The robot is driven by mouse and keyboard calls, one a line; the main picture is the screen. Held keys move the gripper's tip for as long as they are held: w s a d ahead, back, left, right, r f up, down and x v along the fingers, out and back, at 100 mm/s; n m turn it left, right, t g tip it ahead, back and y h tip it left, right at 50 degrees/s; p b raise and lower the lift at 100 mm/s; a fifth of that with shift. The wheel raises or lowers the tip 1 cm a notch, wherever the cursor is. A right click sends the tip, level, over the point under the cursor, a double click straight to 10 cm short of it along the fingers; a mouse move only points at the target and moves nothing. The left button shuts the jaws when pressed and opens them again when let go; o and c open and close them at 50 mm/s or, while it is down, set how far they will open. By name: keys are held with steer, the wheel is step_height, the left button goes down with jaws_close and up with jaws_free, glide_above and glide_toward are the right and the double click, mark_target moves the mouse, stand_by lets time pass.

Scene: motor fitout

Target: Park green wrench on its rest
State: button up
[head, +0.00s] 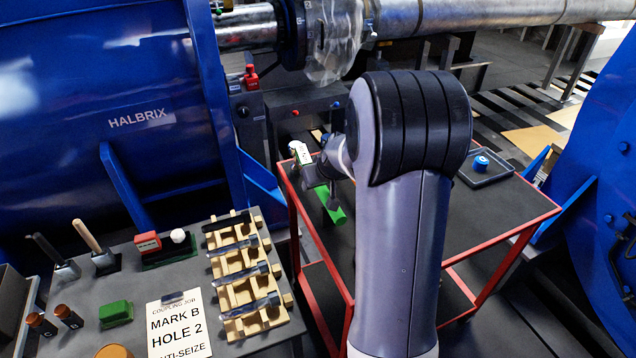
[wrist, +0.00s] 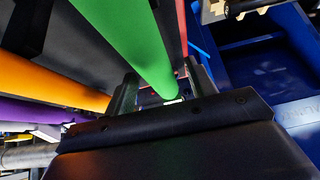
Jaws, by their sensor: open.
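The green wrench shows in the wrist view as a long green bar (wrist: 135,45), running from the top edge down between the two fingers of my gripper (wrist: 163,88). The fingers are open on either side of it; I cannot tell whether either one touches it. In the head view a green piece (head: 336,213) shows below my gripper at the red-framed cart's left side, mostly hidden by my arm. I cannot make out which part in view is the green wrench's rest.
An orange bar (wrist: 50,82) and a purple bar (wrist: 40,112) lie left of the green one. The red-framed cart (head: 515,205) carries a tray (head: 487,178) with a blue item. A bench at left holds a wooden rack (head: 262,318) with several dark tools.

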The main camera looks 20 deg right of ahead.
steer(key=v, duration=0.9)
steer(key=shift+s+r, duration=0.2)
steer(key=shift+r, duration=0.1)
steer(key=x, duration=1)
steer(key=shift+w+f, duration=0.15)
steer(key=shift+f, duration=0.15)
steer(key=shift+w+r+p, duration=0.15)
steer(key=shift+p, duration=0.15)
steer(key=shift+b, duration=0.35)
